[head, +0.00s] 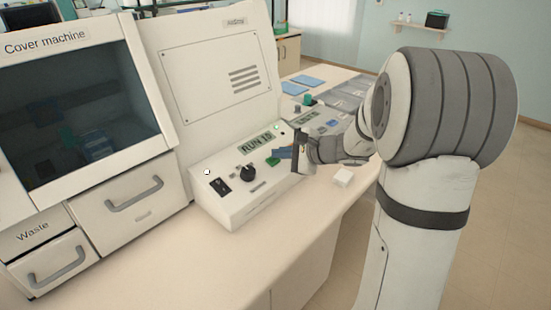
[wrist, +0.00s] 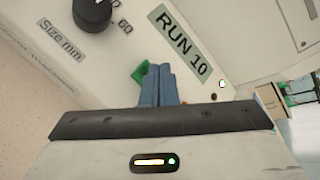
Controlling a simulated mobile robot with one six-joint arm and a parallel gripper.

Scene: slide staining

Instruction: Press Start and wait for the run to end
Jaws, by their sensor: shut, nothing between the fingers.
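The staining machine's control panel (head: 232,205) shows a display (head: 255,142) reading "RUN 10", which also shows in the wrist view (wrist: 180,45). A green button (head: 272,161) sits below the display; in the wrist view the green button (wrist: 138,73) is partly hidden behind my fingers. My gripper (head: 285,153) is shut and empty, its blue fingertips (wrist: 157,72) right at the green button. I cannot tell whether they touch it. A small green lamp (wrist: 222,83) is lit beside the display.
The cover machine (head: 150,95) stands to the left. The front bench top (head: 240,262) is clear.

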